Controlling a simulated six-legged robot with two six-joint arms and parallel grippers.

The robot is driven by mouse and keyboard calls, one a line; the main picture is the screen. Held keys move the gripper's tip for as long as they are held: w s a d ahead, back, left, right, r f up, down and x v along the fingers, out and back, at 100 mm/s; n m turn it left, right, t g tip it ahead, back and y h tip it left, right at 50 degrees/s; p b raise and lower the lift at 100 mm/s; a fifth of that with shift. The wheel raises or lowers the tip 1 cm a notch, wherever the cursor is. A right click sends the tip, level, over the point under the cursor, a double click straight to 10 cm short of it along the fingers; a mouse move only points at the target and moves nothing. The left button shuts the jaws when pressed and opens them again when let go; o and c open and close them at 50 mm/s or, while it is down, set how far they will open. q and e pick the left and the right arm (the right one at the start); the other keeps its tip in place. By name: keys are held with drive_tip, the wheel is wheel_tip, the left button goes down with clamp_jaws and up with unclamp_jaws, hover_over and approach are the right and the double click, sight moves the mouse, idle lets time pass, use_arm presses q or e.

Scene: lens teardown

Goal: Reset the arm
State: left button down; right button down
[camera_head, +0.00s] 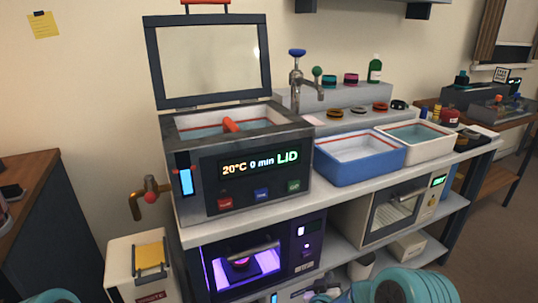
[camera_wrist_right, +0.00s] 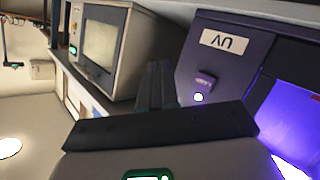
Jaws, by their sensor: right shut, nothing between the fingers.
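My right gripper (camera_wrist_right: 158,72) shows in the right wrist view. Its two dark fingers lie together, shut and empty, pointing away from the camera past the dark UV box (camera_wrist_right: 215,55). In the head view, my teal right arm (camera_head: 400,287) comes in at the bottom right, low in front of the bench; its fingers are hard to make out there. Only a small teal piece of my left arm (camera_head: 50,297) shows at the bottom left edge. My left gripper is out of view.
A bath with a raised lid (camera_head: 245,200) stands on the bench, with a blue tray (camera_head: 360,172) and white tray (camera_head: 435,150) beside it. The UV box (camera_head: 220,280), glowing purple, and a microwave-like oven (camera_head: 380,222) sit below. A white bin (camera_head: 125,270) stands at left.

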drive_tip(key=s+f+g+y, duration=0.5)
drive_tip(key=s+f, duration=0.7)
drive_tip(key=s, duration=0.1)
drive_tip(key=s+a+f+m+g+y, duration=0.1)
drive_tip(key=s+a+f+g+y, duration=0.2)
drive_tip(key=s, duration=0.7)
drive_tip(key=s+a+m+g+y, duration=0.15)
drive_tip(key=s+a+g, duration=0.35)
drive_tip(key=s, duration=0.5)
wheel_tip(320, 180, up, 22)
drive_tip(key=p, duration=2.2)
drive_tip(key=shift+a+r+p, duration=0.25)
drive_tip(key=shift+a+p, duration=0.05)
drive_tip(key=shift+a, duration=0.1)
drive_tip(key=shift+y, duration=0.25)
